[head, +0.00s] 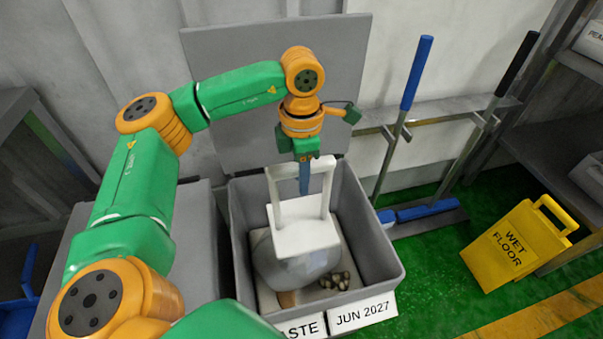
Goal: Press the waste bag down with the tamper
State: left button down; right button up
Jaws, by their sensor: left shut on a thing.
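The white tamper (302,237) has a flat block below and an upright loop handle. My left gripper (305,172) is shut on the top of its handle, above the grey waste bin. The tamper's block is inside the open waste bin (390,255), over the pale grey waste bag (284,272). The block hides part of the bag, and I cannot tell whether the two touch. My right gripper is not in view.
The bin's lid (350,60) stands open behind it. Another grey bin (190,225) is on the left. Brooms with a blue handle (417,75) and a black handle (517,65) lean at the wall. A yellow wet floor sign (510,245) stands right.

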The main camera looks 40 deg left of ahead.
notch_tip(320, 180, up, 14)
jog(key=p, duration=1.3)
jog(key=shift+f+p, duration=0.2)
jog(key=shift+p, duration=0.15)
